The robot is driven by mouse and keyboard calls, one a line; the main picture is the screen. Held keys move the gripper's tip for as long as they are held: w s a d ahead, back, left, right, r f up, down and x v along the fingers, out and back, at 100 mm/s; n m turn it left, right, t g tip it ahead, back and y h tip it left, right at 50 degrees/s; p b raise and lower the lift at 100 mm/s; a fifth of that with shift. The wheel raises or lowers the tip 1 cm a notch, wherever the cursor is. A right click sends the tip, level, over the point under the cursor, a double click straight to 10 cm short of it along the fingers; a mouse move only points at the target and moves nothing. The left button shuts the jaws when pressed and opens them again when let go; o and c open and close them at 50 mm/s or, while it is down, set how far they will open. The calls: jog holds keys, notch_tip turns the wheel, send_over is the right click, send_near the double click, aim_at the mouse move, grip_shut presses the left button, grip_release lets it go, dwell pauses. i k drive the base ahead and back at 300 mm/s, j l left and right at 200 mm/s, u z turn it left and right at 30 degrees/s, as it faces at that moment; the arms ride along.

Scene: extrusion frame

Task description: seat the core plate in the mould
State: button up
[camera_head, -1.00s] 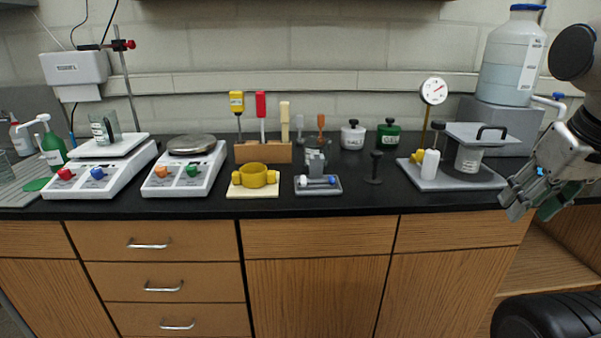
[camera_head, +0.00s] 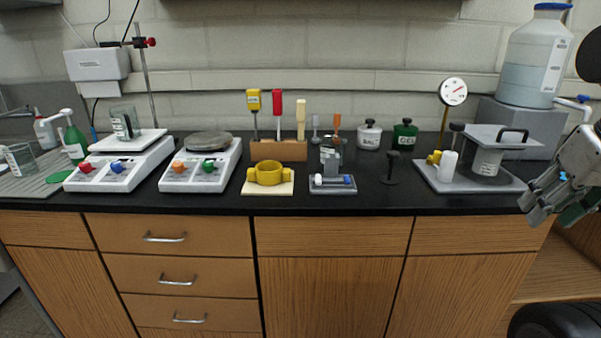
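My gripper (camera_head: 553,210) hangs at the right edge, in front of the bench. Its grey and teal fingers look apart, with nothing seen between them. I see no labelled core plate or mould and cannot tell for sure which pieces they are. A yellow ring with side lugs (camera_head: 268,174) lies on a cream board (camera_head: 256,191) near the bench's front edge. Right of it, a small grey fixture (camera_head: 333,186) has a white and a blue knob. A grey press-like frame (camera_head: 502,138) with a handled top plate stands further right, left of my gripper and apart from it.
Two white scales (camera_head: 120,166) (camera_head: 200,176) stand left on the black bench (camera_head: 300,206). Behind are a wooden tool block (camera_head: 279,151), a white pot (camera_head: 369,136), a green pot (camera_head: 404,136), a dial gauge (camera_head: 452,92) and a large bottle (camera_head: 535,60). A dark peg (camera_head: 391,168) stands mid-bench.

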aim_at(265, 173)
jog(key=i+j+z, duration=0.35)
jog(key=j, duration=0.3)
jog(key=i+j+z, duration=0.15)
jog(key=i+j, duration=0.15)
